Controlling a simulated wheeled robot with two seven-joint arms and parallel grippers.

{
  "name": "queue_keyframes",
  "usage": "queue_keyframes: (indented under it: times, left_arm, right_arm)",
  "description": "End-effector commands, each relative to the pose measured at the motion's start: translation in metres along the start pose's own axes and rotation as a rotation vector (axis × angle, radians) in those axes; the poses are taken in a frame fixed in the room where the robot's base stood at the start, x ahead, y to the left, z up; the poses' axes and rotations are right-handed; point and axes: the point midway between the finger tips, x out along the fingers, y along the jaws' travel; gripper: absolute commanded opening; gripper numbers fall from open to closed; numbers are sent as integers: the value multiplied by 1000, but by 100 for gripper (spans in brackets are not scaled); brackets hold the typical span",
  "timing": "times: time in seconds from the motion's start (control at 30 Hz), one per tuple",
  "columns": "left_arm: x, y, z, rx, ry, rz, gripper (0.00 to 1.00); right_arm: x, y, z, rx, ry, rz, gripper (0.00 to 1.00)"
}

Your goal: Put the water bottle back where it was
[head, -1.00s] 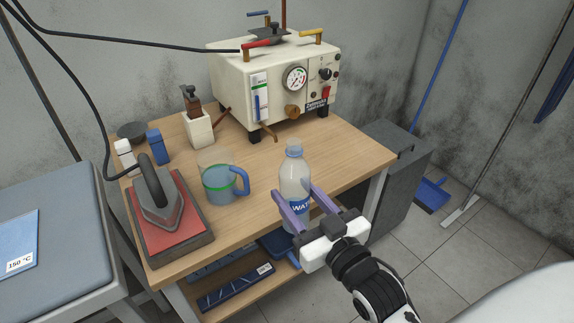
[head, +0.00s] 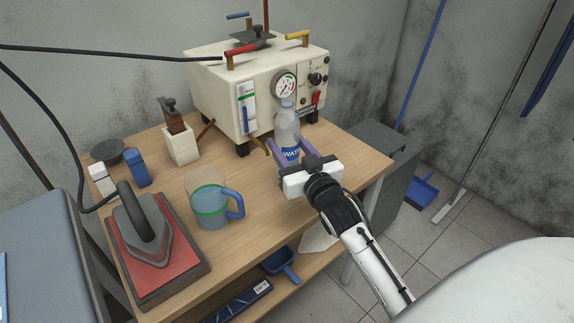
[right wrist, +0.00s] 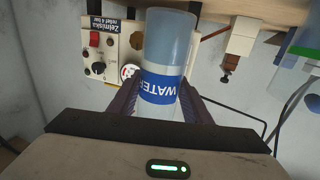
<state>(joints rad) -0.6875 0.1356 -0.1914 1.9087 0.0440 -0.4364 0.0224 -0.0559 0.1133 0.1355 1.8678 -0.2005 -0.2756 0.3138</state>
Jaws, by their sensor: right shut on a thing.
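The water bottle (head: 287,130) is clear plastic with a blue and white label. It stands upright at the back of the wooden table, in front of the white steam machine. My right gripper (head: 290,150) is shut on the bottle, its purple fingers on either side around the label. In the right wrist view the bottle (right wrist: 165,85) sits between the two fingers (right wrist: 160,100). I cannot tell whether its base touches the table. My left gripper is not in view.
The white machine (head: 215,85) with gauge and knobs stands close behind the bottle. A measuring jug (head: 208,205), an iron (head: 143,230) on a red pad and a white block holder (head: 181,147) stand left. The table's right side (head: 355,165) is clear.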

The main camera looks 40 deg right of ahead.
Motion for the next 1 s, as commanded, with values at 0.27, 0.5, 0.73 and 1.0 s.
queue_keyframes:
  times: [0.27,0.5,0.73,1.0]
  left_arm:
    - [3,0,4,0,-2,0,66]
    - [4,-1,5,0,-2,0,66]
    - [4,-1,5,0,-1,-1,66]
    - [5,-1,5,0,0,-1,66]
  right_arm:
    - [0,0,32,1,-1,1,7]
    - [0,0,47,-1,4,0,7]
    - [0,0,48,-1,4,-1,7]
    - [0,0,50,-1,1,0,63]
